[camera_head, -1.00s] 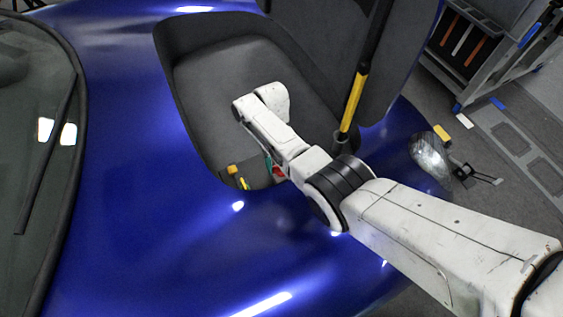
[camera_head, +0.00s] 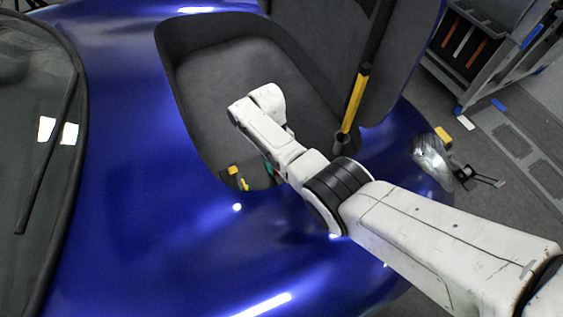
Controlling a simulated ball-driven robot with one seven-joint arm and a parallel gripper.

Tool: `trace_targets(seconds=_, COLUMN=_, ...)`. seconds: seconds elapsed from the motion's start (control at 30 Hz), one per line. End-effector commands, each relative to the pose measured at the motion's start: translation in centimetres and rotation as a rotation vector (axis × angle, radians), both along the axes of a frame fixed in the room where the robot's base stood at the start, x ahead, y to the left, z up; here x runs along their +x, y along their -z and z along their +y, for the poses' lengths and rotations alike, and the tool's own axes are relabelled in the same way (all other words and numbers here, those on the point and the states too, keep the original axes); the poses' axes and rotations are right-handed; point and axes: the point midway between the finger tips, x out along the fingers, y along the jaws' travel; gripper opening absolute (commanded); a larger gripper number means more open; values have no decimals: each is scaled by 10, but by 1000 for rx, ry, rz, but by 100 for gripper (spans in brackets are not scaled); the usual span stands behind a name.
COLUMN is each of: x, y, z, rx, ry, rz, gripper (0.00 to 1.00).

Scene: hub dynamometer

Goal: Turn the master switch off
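My white arm reaches from the lower right into the open dark compartment (camera_head: 190,75) of the blue car. Its last links are over the compartment's right part, and my gripper is hidden behind or below them, so its fingers do not show. I cannot clearly make out the master switch. A small yellow and black part (camera_head: 235,172) sits at the compartment's near edge, left of my arm. A bit of green (camera_head: 268,167) shows right beside the arm; whether either belongs to the switch is too small to tell.
A yellow and black strut (camera_head: 354,100) stands at the compartment's right side, close to my arm, by the raised dark lid (camera_head: 405,60). The windshield (camera_head: 40,150) is at the left. A headlamp (camera_head: 432,155) and a shelf rack (camera_head: 490,45) are at the right.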

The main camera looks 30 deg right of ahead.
Motion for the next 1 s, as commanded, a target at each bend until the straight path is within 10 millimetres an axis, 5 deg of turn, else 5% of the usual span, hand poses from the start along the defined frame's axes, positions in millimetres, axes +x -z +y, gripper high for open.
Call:
trace_targets(seconds=0.2, x=0, y=0, z=0, rx=1, ry=1, rz=0, gripper=94)
trace_targets(seconds=0.5, x=2, y=-5, z=0, rx=0, ry=2, rz=-1, gripper=94)
trace_targets(seconds=1.0, x=35, y=-82, z=1, rx=1, ry=1, rz=-2, gripper=94)
